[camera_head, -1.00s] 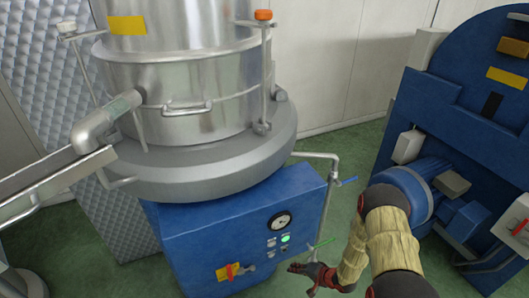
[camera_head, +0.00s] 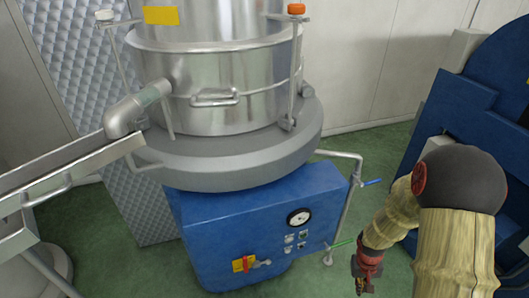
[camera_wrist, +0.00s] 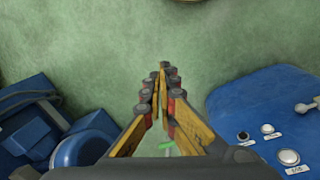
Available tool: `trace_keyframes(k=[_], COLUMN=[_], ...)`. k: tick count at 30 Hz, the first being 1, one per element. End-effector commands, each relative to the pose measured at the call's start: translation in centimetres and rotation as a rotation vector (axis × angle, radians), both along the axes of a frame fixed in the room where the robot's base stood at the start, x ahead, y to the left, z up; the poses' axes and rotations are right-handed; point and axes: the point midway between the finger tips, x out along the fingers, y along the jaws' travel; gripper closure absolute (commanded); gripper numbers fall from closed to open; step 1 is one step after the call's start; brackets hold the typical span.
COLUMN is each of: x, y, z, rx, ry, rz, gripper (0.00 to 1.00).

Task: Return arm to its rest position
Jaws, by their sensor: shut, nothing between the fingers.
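My arm (camera_head: 455,235), in pale ribbed sleeves with dark joints, is bent at the right of the head view. My gripper (camera_head: 361,289) hangs down at the bottom edge there, right of the blue machine base and apart from it. In the wrist view my gripper (camera_wrist: 161,72) has its yellow and dark fingers together at the tips, with nothing between them and green floor beyond.
A steel vat (camera_head: 215,85) stands on a blue base (camera_head: 215,225) with a gauge (camera_head: 299,217), buttons and a red-handled switch (camera_head: 242,264). Pipes with a blue handle (camera_head: 371,182) and green handle (camera_head: 341,244) stand near my arm. Another blue machine (camera_head: 455,110) is at right.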

Motion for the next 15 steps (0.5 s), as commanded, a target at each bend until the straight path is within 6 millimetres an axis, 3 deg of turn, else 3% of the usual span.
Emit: trace_keyframes(k=[1, 6, 15], x=[-0.3, -2.7, -7.2], y=[0.3, 2.1, 6.8], z=[2.7, 10.3, 21.4], rx=[-0.009, -0.008, 0.043], ry=[0.002, 0.029, -0.021], rz=[0.007, 0.029, 0.067], gripper=[1.00, 1.00, 1.00])
